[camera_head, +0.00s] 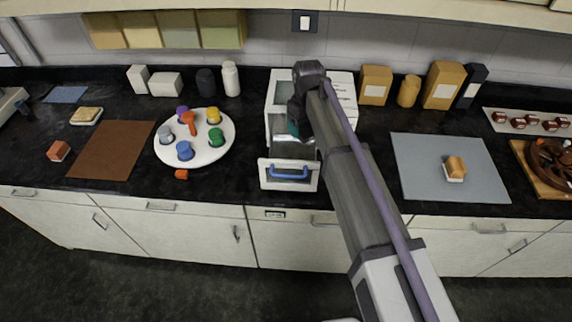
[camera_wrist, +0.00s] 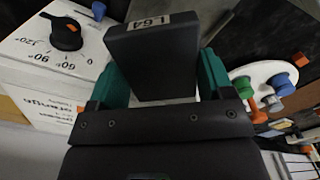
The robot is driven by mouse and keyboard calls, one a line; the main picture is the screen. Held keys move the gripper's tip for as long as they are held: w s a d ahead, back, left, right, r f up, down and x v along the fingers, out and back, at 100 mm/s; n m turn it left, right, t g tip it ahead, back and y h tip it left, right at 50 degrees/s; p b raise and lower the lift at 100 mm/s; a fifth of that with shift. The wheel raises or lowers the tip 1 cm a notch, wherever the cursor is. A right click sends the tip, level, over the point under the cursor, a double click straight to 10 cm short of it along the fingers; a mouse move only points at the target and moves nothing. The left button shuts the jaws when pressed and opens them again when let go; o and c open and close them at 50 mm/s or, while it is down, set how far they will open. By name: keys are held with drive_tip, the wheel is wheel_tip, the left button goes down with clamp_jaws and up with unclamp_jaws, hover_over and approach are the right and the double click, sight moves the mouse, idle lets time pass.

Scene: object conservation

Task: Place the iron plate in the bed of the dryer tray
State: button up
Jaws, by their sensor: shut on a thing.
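The iron plate (camera_wrist: 160,60) is a dark grey slab with a light label at its far end, seen in the wrist view. My gripper (camera_wrist: 163,82) has its two teal fingers shut on the sides of the plate. In the head view my gripper (camera_head: 293,128) is at the front of the white dryer (camera_head: 281,88), over the dryer tray (camera_head: 264,177). The tray is pulled out and has a blue handle on its front. My arm hides part of the dryer. I cannot tell whether the plate touches the tray bed.
A round white platter (camera_head: 165,152) with several coloured knobs stands left of the dryer. A grey mat (camera_head: 420,180) with a small block lies to the right. Brown boxes (camera_head: 376,84) stand behind. The dryer's dial (camera_wrist: 66,36) shows in the wrist view.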

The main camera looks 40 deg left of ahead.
sight(292, 155)
drive_tip(key=shift+n, duration=0.5)
drive_tip(key=f, duration=0.1)
drive_tip(key=s+a+f+b, duration=0.1)
drive_tip(key=a+f+b, duration=0.1)
drive_tip(key=shift+s+a+f, duration=0.15)
drive_tip(key=shift+s+f, duration=0.2)
drive_tip(key=f+b, duration=1)
drive_tip(key=shift+s+a+f+b, duration=0.2)
drive_tip(key=shift+f+b, duration=0.05)
drive_tip(key=shift+b, duration=0.1)
drive_tip(key=shift+r, duration=0.3)
drive_tip(key=shift+f, duration=0.25)
drive_tip(key=o, duration=1.5)
drive_tip(key=shift+r, duration=0.1)
drive_tip(key=shift+o, duration=0.2)
